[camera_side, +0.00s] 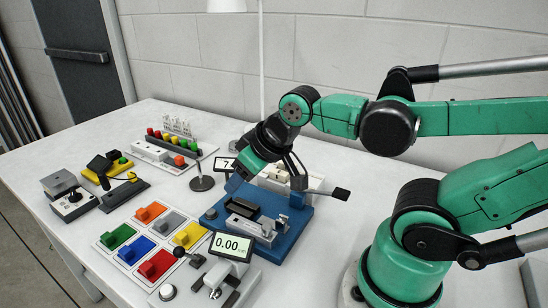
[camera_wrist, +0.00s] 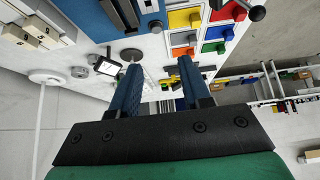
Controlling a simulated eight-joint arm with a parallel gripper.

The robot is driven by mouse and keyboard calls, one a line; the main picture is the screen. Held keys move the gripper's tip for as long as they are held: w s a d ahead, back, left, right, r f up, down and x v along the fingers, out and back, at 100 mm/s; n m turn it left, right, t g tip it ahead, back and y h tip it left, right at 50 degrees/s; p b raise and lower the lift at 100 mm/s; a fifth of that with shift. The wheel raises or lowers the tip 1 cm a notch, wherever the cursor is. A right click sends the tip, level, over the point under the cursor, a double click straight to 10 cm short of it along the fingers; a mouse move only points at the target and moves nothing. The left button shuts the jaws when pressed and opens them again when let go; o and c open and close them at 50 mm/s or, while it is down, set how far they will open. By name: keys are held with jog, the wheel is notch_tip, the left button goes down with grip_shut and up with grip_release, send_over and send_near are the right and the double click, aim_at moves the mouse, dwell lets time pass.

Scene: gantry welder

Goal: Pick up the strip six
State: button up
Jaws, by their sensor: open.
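No label for strip six is readable, so I cannot tell which piece it is. Thin white upright strips (camera_side: 176,127) stand behind the row of coloured knobs at the back left of the table. Pale blocks (camera_wrist: 38,30) sit in a row at the upper left of the wrist view. My gripper (camera_side: 234,184) hangs just above the far-left side of the blue fixture, partly hidden by the wrist. In the wrist view its two blue fingers (camera_wrist: 160,72) are apart, with nothing held between them.
A blue fixture (camera_side: 283,238) and a display reading 0.00 (camera_side: 232,246) stand at the front. A tray of coloured blocks (camera_side: 133,225) lies left of them. A small round stand (camera_side: 202,183) is near my gripper.

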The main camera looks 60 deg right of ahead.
jog(key=w+d+f+g, duration=0.1)
jog(key=d+f+g, duration=0.1)
jog(key=d, duration=0.5)
jog(key=d+f+g, duration=0.2)
jog(key=d, duration=0.6)
jog(key=w+d+f+g, duration=0.1)
jog(key=d+f+g, duration=0.1)
jog(key=d, duration=0.5)
jog(key=shift+w+d+g, duration=0.2)
jog(key=shift+w+g, duration=0.1)
jog(key=shift+g, duration=0.1)
jog(key=shift+d+f, duration=0.15)
jog(key=shift+f, duration=2.8)
jog(key=shift+c, duration=0.2)
grip_shut()
